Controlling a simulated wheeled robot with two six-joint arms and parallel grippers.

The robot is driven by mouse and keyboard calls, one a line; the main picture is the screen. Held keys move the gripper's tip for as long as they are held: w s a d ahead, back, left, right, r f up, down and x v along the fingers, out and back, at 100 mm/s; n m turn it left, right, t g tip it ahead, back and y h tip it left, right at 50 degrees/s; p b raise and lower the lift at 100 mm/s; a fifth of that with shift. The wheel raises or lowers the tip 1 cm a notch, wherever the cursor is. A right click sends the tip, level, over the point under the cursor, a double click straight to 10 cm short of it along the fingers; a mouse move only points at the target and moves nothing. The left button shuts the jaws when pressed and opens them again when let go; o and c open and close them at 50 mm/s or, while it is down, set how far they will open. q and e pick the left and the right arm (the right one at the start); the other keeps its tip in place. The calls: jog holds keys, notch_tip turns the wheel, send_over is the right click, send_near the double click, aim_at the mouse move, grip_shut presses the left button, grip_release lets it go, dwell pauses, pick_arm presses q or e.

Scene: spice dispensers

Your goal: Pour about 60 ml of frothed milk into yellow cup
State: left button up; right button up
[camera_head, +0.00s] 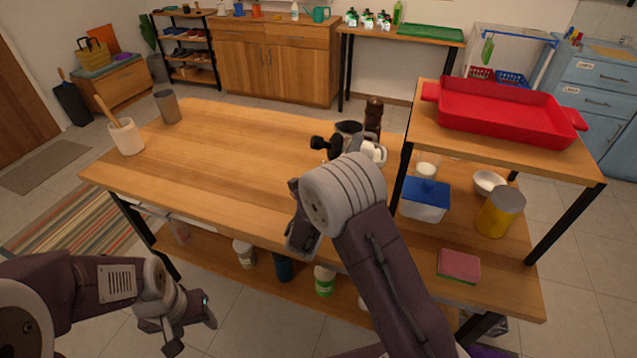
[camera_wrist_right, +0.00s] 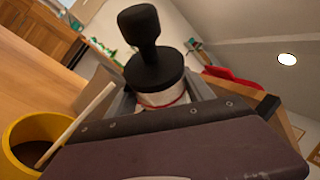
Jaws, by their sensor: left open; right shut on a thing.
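The container's black knob and round top (camera_wrist_right: 145,50) stand above a white and red band; in the head view the knob (camera_head: 319,142) points left. A yellow cup (camera_wrist_right: 12,145) with brown contents is at the lower left of the wrist view. A pale, thin straight streak (camera_wrist_right: 85,118) runs into it, perhaps a stream of milk; I cannot tell for certain. The cup is hidden in the head view. My left gripper (camera_head: 185,322) is open and empty, left of the table's front.
The wooden table (camera_head: 220,160) is mostly clear. A utensil crock (camera_head: 127,138) and a grey tumbler (camera_head: 168,107) stand at its left end. A dark grinder (camera_head: 373,113) stands behind my right gripper. A shelf with a red tray (camera_head: 500,108) rises at right.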

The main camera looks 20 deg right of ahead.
jog(key=shift+a+r+n+t, duration=0.1)
jog(key=shift+r+n+t, duration=0.05)
jog(key=shift+n+t, duration=0.2)
dwell(1.3)
